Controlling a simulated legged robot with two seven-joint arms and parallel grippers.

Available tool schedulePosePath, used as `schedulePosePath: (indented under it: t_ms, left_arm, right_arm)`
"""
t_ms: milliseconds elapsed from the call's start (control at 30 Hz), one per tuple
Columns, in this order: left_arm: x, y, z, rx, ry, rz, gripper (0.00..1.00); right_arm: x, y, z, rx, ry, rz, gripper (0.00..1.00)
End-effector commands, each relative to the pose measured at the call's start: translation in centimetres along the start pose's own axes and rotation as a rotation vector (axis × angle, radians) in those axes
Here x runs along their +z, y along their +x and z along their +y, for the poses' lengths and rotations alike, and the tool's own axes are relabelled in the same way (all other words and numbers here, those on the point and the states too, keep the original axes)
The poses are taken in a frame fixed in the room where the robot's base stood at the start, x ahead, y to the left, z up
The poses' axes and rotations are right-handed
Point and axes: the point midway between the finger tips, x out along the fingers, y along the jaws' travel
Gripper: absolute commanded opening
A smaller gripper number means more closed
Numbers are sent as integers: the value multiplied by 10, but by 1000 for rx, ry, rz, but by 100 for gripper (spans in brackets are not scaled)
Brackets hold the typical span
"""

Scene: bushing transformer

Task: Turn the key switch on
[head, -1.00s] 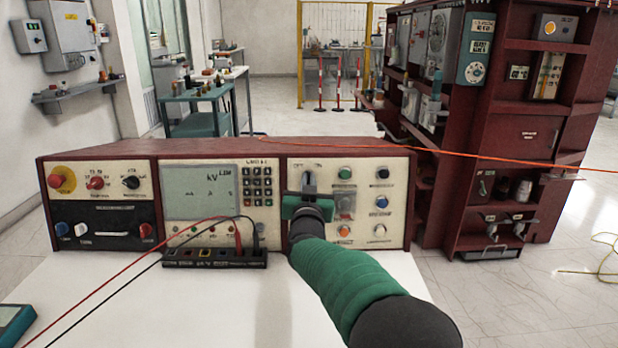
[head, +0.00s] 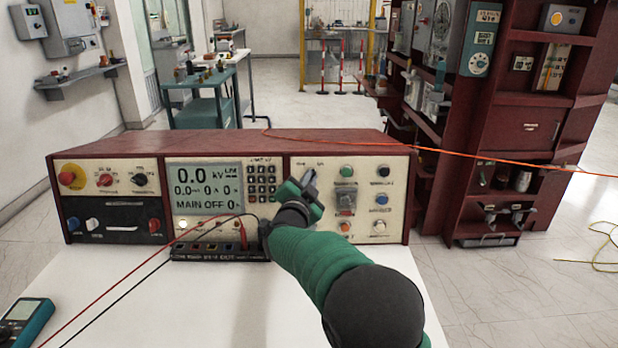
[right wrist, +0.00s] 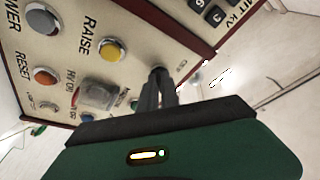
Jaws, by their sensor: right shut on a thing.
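The key switch (right wrist: 158,72) sits on the cream right-hand panel of the red console (head: 225,145). My right gripper (head: 308,180) is in front of that panel and tilted to the right, and hides most of the switch in the head view. In the right wrist view its fingers (right wrist: 160,88) are closed together on the key switch. The console's screen (head: 207,190) is lit and reads 0.0 kV and MAIN OFF. My left gripper is not in view.
A green button (head: 347,171), a covered switch (head: 346,199) and several other buttons sit just right of my gripper. Red and black leads run from the terminal strip (head: 215,254) across the white table (head: 200,310). A meter (head: 25,320) lies at the front left.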

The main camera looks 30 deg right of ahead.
Motion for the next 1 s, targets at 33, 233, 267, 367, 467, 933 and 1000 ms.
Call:
schedulePosePath:
  t_ms: [33, 233, 267, 367, 467, 933, 1000]
  left_arm:
    - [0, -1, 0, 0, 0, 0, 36]
    - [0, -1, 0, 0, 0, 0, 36]
    - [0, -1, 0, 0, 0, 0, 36]
    - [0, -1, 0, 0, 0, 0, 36]
    - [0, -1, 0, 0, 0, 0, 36]
    - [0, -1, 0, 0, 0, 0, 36]
    - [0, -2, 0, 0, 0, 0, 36]
  right_arm:
    - [1, 0, 2, 7, 5, -2, 0]
    - [1, 0, 3, 12, 16, -1, 0]
    - [1, 0, 3, 12, 16, -1, 0]
    - [1, 0, 3, 12, 16, -1, 0]
    - [1, 0, 3, 12, 16, -1, 0]
    - [1, 0, 1, 8, 15, 0, 28]
    - [0, -3, 1, 8, 14, -1, 28]
